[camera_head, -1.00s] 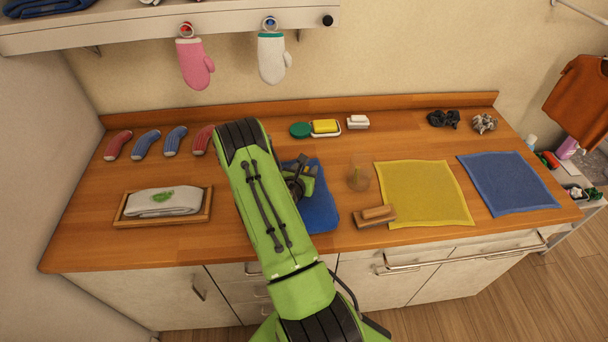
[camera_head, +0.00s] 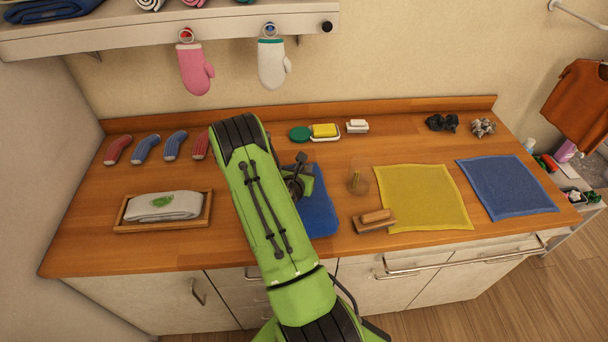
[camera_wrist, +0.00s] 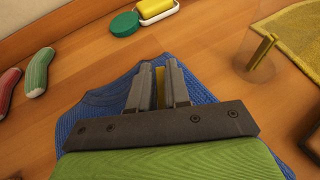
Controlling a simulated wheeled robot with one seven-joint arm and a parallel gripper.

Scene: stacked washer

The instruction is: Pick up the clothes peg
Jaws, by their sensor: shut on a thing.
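My gripper (camera_wrist: 159,66) is above the folded blue cloth (camera_wrist: 100,110), its two grey fingers nearly together. A narrow yellow piece (camera_wrist: 160,88) shows between the fingers; it looks like the clothes peg, and most of it is hidden. In the head view my green arm reaches over the counter and my gripper (camera_head: 301,165) is over the blue cloth (camera_head: 318,212); the peg cannot be made out there. I cannot tell whether the peg touches the cloth.
A clear glass (camera_head: 358,179) with a thin yellowish item and a wooden brush (camera_head: 375,220) stand right of the cloth. Yellow (camera_head: 422,196) and blue (camera_head: 507,184) cloths lie further right. A soap dish (camera_head: 325,131) is behind. Socks and a wooden tray (camera_head: 130,224) are left.

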